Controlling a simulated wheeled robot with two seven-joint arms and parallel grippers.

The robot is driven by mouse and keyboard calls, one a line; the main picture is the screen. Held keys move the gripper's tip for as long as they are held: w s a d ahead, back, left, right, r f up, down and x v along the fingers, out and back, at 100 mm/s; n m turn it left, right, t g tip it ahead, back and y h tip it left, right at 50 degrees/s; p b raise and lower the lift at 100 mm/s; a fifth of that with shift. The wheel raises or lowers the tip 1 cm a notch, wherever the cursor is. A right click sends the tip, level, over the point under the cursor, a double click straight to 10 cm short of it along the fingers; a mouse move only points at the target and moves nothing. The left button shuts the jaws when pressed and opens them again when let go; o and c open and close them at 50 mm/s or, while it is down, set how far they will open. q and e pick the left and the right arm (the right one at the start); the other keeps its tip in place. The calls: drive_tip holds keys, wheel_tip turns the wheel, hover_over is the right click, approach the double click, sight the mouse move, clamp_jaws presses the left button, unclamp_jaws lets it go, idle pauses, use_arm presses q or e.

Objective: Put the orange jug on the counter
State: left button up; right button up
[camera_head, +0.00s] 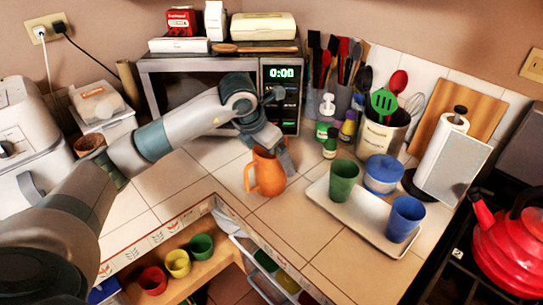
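The orange jug (266,174) is upright at the middle of the tiled counter (215,180), and its base appears to rest on the tiles. Its handle points left. My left arm reaches in from the left, and my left gripper (272,150) is at the jug's top. One finger shows along the jug's right side; the other is hidden, so I cannot tell whether it grips the rim. My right gripper is not in view.
A microwave (180,97) is behind. An open drawer with red, yellow and green cups (202,247) lies below the front edge.

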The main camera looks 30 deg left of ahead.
use_arm(q)
wheel_tip(320, 180, up, 3)
drive_tip(key=p, duration=0.1)
wheel_tip(320, 180, up, 8)
drive_tip(key=p, duration=0.4)
hover_over(260, 183)
drive_tip(key=shift+w+a, duration=0.2)
drive_tip(key=shift+w, duration=0.05)
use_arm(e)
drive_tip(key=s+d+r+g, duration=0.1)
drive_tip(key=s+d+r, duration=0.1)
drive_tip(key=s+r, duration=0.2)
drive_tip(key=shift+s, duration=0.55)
use_arm(q)
drive_tip(key=shift+s+f, duration=0.1)
drive_tip(key=shift+f, duration=0.05)
